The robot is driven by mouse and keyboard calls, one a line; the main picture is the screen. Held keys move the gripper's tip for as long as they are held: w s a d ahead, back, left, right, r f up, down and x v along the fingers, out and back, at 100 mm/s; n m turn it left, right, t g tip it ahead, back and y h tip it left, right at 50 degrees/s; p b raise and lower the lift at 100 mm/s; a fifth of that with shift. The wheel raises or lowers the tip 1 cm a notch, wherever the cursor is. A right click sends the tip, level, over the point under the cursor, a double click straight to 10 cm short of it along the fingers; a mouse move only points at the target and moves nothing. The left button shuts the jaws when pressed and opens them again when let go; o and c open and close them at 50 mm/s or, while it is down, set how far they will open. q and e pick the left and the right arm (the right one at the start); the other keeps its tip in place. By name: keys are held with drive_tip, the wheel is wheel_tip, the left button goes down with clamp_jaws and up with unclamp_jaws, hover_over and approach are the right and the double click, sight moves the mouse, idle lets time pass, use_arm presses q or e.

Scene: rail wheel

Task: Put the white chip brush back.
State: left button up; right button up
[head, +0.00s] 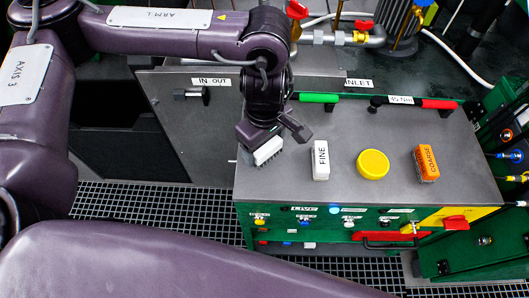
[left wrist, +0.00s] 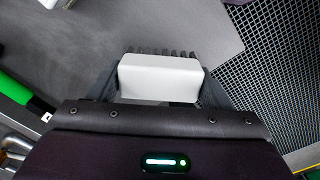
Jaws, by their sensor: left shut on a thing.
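The white chip brush (head: 268,151) is a small white block with dark bristles along its lower edge. It is at the left end of the grey bench top in the head view. In the left wrist view the white brush (left wrist: 158,77) lies between the fingers, bristles pointing away from the palm. My left gripper (head: 275,138) is shut on it. I cannot tell whether the brush touches the bench top or hangs just above it. My right gripper does not show in either view.
On the grey bench top (head: 300,188) stand a white FINE block (head: 320,160), a yellow round piece (head: 373,164) and an orange COARSE block (head: 426,163). Green (head: 318,98) and red (head: 440,104) handles lie along the back edge. Floor grating (head: 150,205) is left of the bench.

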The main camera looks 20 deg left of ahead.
sight(265, 154)
use_arm(q)
wheel_tip(265, 154, down, 4)
drive_tip(key=shift+r, duration=0.25)
drive_tip(key=o, duration=0.9)
wheel_tip(265, 154, up, 12)
drive_tip(key=shift+r+p, duration=0.1)
drive_tip(key=shift+p, duration=0.4)
drive_tip(key=shift+s, duration=0.1)
